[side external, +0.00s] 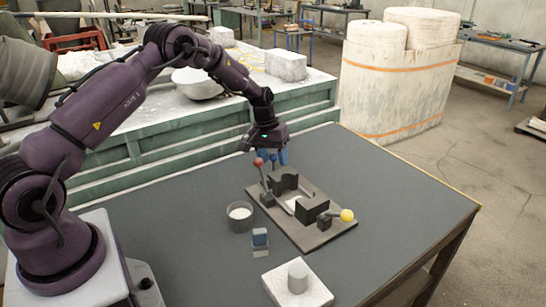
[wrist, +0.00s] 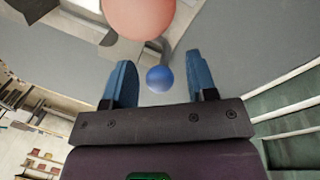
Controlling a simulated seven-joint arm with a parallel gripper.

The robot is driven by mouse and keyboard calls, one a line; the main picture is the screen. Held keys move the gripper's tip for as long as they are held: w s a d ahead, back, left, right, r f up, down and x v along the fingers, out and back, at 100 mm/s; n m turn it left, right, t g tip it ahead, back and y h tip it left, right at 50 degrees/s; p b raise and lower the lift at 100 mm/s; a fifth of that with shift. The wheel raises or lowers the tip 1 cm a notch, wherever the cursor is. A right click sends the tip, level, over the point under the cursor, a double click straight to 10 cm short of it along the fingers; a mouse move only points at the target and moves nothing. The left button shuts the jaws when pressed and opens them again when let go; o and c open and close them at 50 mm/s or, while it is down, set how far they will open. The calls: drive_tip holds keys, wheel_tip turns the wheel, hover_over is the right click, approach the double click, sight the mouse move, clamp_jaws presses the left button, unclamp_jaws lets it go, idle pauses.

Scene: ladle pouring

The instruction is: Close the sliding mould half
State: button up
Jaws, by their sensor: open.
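The mould stands on a dark base plate (side external: 325,238) on the table. Its back half (side external: 284,181) and front half (side external: 311,208) are black blocks with a gap between them; I cannot tell which one slides. A red-ball lever (side external: 259,162) stands upright at the plate's left, and a yellow-ball lever (side external: 346,215) leans out at the right. My gripper (side external: 273,156) is open above the back end of the mould. In the wrist view a blue ball knob (wrist: 160,78) shows between the open blue fingers, with a gap on both sides. The red ball (wrist: 138,14) looms close at the top.
A grey cup (side external: 240,217) with pale contents stands left of the plate. The table (side external: 405,205) is clear on the right. A green bench (side external: 130,155) stands behind.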

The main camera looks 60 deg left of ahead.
clamp_jaws()
drive_tip(key=d, duration=0.8)
drive_tip(key=shift+d, duration=0.3)
drive_tip(key=shift+c, duration=1.5)
unclamp_jaws()
drive_tip(key=o, duration=0.3)
drive_tip(key=shift+a, duration=0.1)
wheel_tip(320, 180, up, 13)
drive_tip(key=s+a, duration=0.1)
drive_tip(key=a, duration=0.1)
drive_tip(key=shift+s+f, duration=0.15)
drive_tip(key=shift+s, duration=0.05)
